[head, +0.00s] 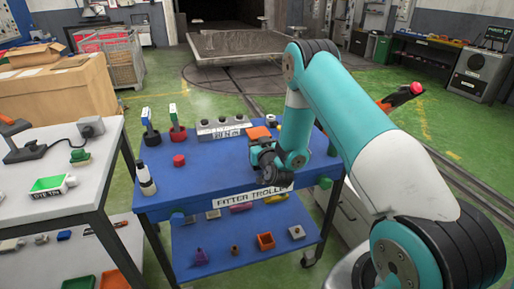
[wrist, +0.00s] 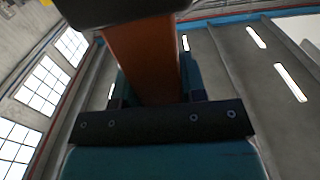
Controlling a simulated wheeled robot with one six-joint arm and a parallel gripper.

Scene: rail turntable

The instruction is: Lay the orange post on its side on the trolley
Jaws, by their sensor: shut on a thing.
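In the wrist view my gripper (wrist: 155,100) is shut on the orange post (wrist: 143,58), which looks brownish in shade. The post runs from the jaws to the top of that view, where a dark part covers its end. In the head view an orange patch (head: 258,133) shows just behind my gripper. I cannot tell whether it is the post or another thing on the trolley.
A white bench (head: 70,190) stands to the left. Small parts lie on the lower shelf.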

